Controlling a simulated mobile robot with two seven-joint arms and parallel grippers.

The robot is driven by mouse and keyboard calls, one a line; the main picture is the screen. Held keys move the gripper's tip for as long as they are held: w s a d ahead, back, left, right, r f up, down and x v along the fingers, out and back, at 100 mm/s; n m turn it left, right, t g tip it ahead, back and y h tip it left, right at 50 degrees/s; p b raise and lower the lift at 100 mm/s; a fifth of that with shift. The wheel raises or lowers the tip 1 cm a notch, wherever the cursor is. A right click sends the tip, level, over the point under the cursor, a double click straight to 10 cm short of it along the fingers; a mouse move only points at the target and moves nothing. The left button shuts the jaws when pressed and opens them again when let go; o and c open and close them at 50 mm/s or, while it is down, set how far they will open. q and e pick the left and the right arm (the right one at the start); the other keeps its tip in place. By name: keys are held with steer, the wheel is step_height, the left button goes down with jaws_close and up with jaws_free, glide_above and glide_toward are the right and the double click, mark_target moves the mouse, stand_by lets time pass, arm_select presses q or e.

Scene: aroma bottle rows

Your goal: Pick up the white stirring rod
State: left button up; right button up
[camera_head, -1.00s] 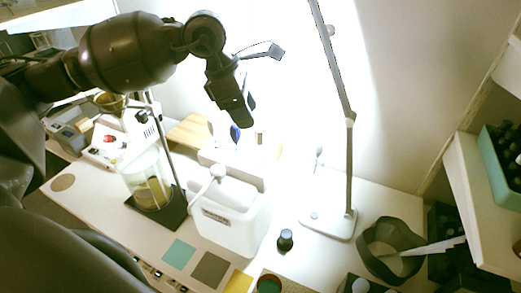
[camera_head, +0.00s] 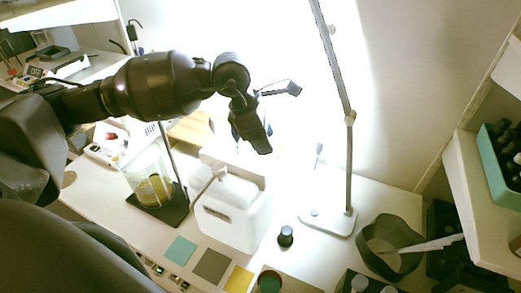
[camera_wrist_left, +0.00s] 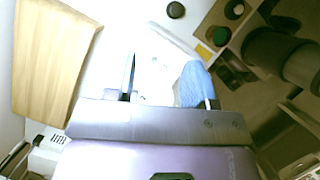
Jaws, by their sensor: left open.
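A thin white rod-like stick (camera_head: 432,245) leans out of a dark grey bowl (camera_head: 376,262) at the lower right of the head view; I take it as the stirring rod. My left gripper (camera_head: 259,146) hangs above and behind the white box, well to the left of and above the stick in the picture. In the left wrist view my left gripper (camera_wrist_left: 168,83) is open, with a pale, overexposed surface between its fingers. A blue object (camera_wrist_left: 193,82) shows by its right finger; contact cannot be told. My right gripper is not in view.
A white box (camera_head: 232,221) with a rounded top stands mid-table, beside a glass beaker (camera_head: 149,181) on a dark stand. A lamp arm (camera_head: 350,165) rises at centre right. A small black-capped bottle (camera_head: 286,236) stands between. A shelf (camera_head: 470,190) borders the right.

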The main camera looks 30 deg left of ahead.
arm_select(q)
steer(key=c, duration=0.9)
steer(key=shift+r, duration=0.15)
